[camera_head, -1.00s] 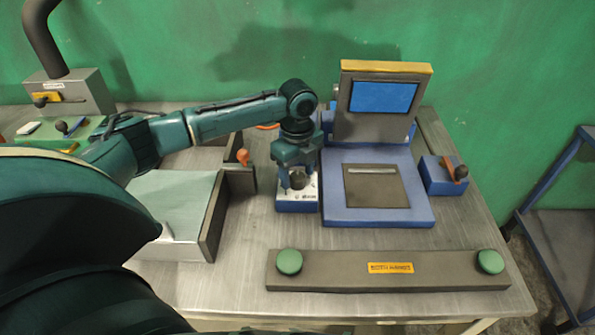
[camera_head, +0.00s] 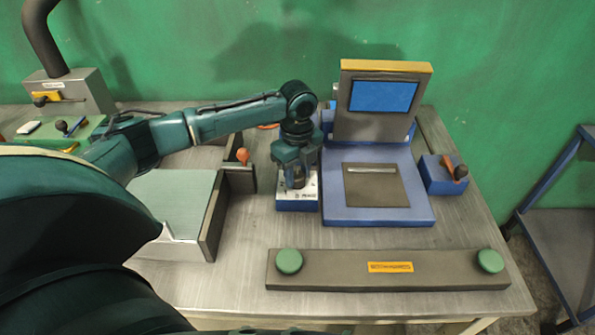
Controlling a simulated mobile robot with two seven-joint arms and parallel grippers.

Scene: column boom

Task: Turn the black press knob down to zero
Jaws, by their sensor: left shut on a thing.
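The black press knob (camera_head: 297,180) sits on top of a small blue box with a white dial face (camera_head: 309,194), left of the blue press. My left gripper (camera_head: 296,178) points straight down over this box and is shut on the knob. Its fingers hide most of the knob, and the dial marks are too small to read. My right gripper is not in view.
The blue press (camera_head: 335,211) with its screen (camera_head: 383,96) stands just right of the knob box. A grey bar (camera_head: 340,276) with two green buttons lies along the front edge. A grey tray (camera_head: 170,200) is at left. A blue lever box (camera_head: 436,182) stands at right.

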